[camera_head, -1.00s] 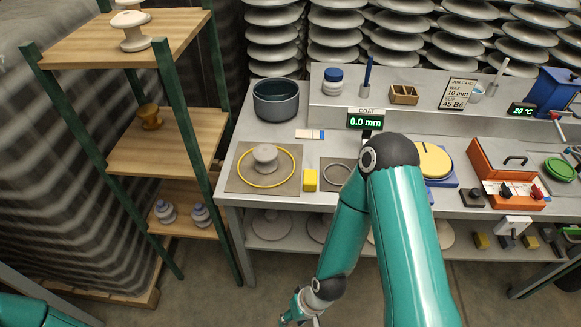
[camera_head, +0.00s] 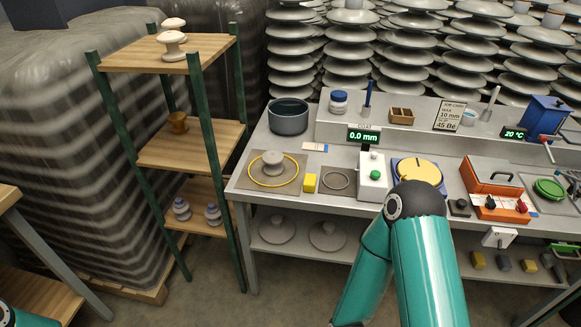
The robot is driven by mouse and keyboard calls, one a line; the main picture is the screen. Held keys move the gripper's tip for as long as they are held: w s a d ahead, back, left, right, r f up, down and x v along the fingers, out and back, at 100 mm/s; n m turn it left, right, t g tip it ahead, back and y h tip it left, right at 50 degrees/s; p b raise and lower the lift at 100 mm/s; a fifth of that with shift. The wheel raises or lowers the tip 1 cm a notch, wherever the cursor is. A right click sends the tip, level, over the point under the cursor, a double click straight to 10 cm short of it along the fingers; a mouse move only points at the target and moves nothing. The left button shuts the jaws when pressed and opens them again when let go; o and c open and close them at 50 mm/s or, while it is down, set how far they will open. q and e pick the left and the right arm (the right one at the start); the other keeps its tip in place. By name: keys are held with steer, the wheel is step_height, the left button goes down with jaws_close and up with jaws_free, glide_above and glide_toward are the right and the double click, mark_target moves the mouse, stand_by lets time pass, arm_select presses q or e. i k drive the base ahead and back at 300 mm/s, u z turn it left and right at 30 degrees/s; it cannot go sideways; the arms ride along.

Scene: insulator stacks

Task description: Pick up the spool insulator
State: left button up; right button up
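A white spool-shaped piece (camera_head: 173,40) with wide rounded ends and a narrower waist stands upright on the top board of the wooden shelf rack at the left. A smaller brown waisted piece (camera_head: 178,122) stands on the middle board. A grey knobbed piece (camera_head: 273,160) sits inside a yellow ring on a mat on the bench. Which of these is the spool insulator is not labelled. My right arm reaches down in front of the bench, and its gripper is below the picture edge. Only a bit of my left arm shows at the bottom left; its gripper is out of view.
The rack (camera_head: 205,110) has green posts; two grey-white insulators (camera_head: 182,209) stand on its lowest board. A workbench (camera_head: 245,185) holds a dark pot (camera_head: 288,117), a yellow block (camera_head: 310,183) and an orange box (camera_head: 492,180). A wooden-topped table (camera_head: 8,197) is at the left edge. Floor shows between.

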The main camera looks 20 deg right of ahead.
mark_target(274, 159)
steer(key=u, duration=0.15)
steer(key=i, duration=0.9)
steer(key=z, duration=0.05)
